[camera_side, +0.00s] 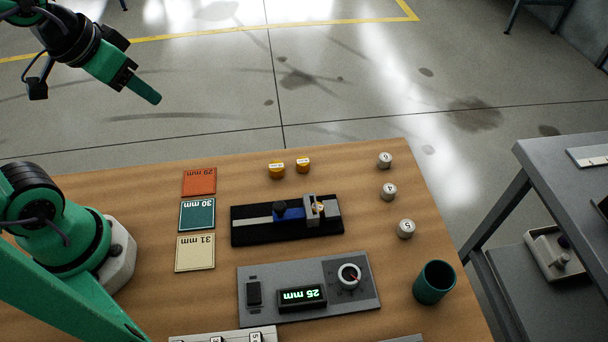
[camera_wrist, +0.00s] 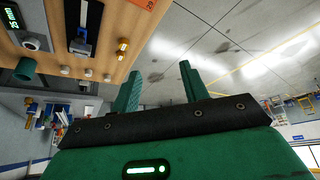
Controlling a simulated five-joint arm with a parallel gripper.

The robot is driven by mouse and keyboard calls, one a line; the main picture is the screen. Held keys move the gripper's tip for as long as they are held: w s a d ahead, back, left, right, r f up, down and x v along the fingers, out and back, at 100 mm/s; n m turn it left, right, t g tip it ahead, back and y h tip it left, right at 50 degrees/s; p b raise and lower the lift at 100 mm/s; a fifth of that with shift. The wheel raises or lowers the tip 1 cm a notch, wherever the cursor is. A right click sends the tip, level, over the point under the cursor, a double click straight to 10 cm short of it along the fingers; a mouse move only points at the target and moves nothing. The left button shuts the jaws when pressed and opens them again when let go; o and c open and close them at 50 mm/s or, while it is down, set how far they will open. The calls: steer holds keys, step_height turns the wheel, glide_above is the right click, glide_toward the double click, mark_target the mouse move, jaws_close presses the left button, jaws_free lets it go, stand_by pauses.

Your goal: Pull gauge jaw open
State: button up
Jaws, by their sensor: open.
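The gauge (camera_side: 251,226) lies on the wooden table in the side view, a black base with a pale strip. The gauge also shows in the wrist view (camera_wrist: 83,25), top left. My gripper (camera_side: 152,94) is high at the upper left, far from the gauge. In the wrist view its two green fingers (camera_wrist: 160,82) stand apart with nothing between them.
A grey panel (camera_side: 258,315) with a dial (camera_side: 349,275) and a display reading 25 mm (camera_side: 302,297) sits in front of the gauge. Coloured cards (camera_side: 197,216) lie left, yellow pieces (camera_side: 277,170) behind, numbered knobs (camera_side: 388,191) and a green cup (camera_side: 434,283) right.

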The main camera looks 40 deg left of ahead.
steer(key=w+d+f+m+g, duration=0.1)
steer(key=w+d+m+g, duration=0.1)
steer(key=w+d+m, duration=0.25)
steer(key=m+g, duration=0.4)
steer(key=m, duration=0.9)
glide_above(279, 205)
step_height(279, 205, down, 11)
steer(key=shift+a+f, duration=0.15)
steer(key=shift+d+f, duration=0.2)
steer(key=shift+f, duration=3.85)
jaws_close()
